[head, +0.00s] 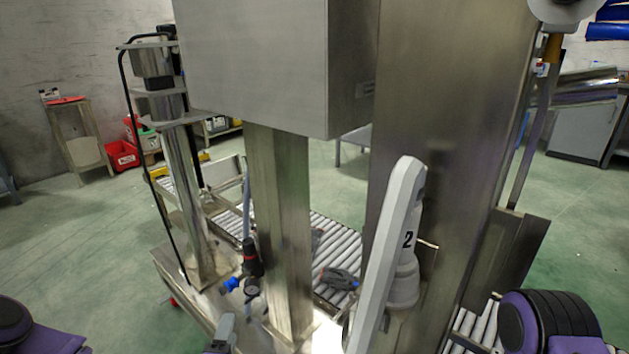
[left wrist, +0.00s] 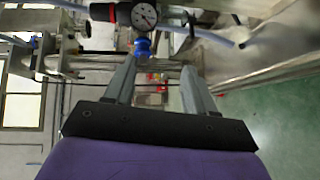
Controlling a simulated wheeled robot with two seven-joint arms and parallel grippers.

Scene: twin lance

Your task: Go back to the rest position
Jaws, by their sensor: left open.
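My left gripper (head: 224,330) shows at the bottom of the head view, low in front of the machine. In the left wrist view, its two grey fingers (left wrist: 160,82) are apart with nothing held between them. A round pressure gauge (left wrist: 144,15) and a blue fitting (left wrist: 143,46) show beyond the fingertips; I cannot tell how far off they are. My left purple arm (head: 35,335) is at the bottom left of the head view. My right purple arm is at the bottom right, and its gripper is out of view.
A steel machine with a post (head: 280,230) and a wide column (head: 440,130) stands close in front. A white upright part marked 2 (head: 395,250) stands before the column. A roller conveyor (head: 335,243) runs behind. Green floor (head: 80,230) is clear at left.

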